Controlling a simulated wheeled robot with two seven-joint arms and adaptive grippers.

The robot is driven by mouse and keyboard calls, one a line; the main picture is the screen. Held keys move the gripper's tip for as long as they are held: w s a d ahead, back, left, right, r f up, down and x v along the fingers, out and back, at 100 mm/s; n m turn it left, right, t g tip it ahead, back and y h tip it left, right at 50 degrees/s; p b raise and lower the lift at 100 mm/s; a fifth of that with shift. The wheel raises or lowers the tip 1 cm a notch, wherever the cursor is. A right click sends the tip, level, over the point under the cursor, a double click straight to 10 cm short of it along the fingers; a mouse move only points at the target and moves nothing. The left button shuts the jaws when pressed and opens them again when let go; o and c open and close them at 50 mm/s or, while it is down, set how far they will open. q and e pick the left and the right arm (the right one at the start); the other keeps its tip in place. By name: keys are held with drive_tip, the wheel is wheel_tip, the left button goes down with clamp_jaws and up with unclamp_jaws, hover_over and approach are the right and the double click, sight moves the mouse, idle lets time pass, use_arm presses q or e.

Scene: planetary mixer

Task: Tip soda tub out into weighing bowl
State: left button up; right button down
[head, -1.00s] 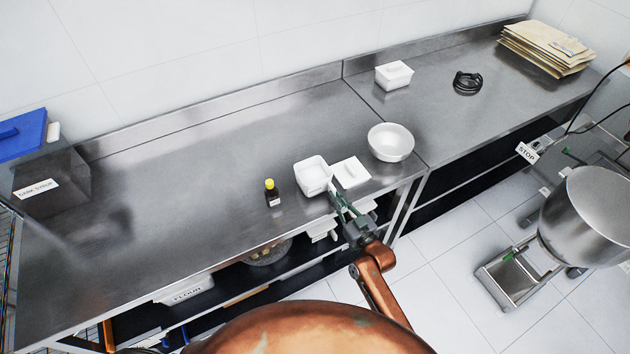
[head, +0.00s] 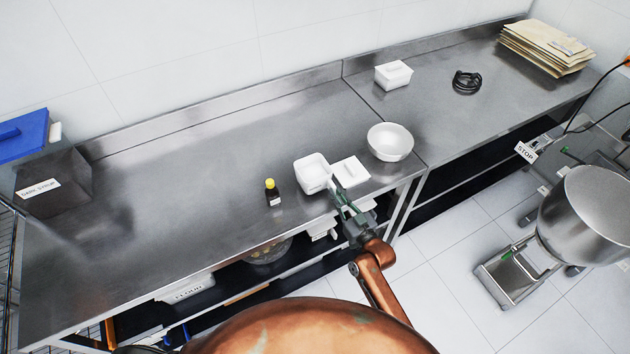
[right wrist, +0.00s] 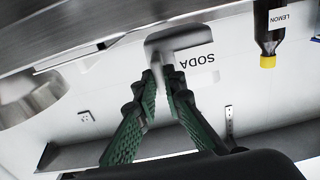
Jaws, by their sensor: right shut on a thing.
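The soda tub (head: 311,173) is a white, open-topped tub, standing upright on the steel counter near its front edge. Its label reads SODA, upside down, in the right wrist view (right wrist: 188,60). My right gripper (head: 337,189) reaches in from the front, and its green fingers (right wrist: 164,76) are shut on the near side of the tub. The weighing bowl (head: 390,142), white and round, stands on the counter to the right of the tub, apart from it. The tub's contents cannot be made out. My left gripper is not in view.
A flat white lid-like piece (head: 350,172) lies between tub and bowl. A small dark bottle with a yellow cap (head: 271,192) stands left of the tub. A lidded white tub (head: 394,75) stands farther back. The counter's left middle is clear.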

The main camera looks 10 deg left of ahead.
sight(329, 176)
drive_tip(key=shift+r+p, duration=1.5)
drive_tip(key=shift+r, duration=0.45)
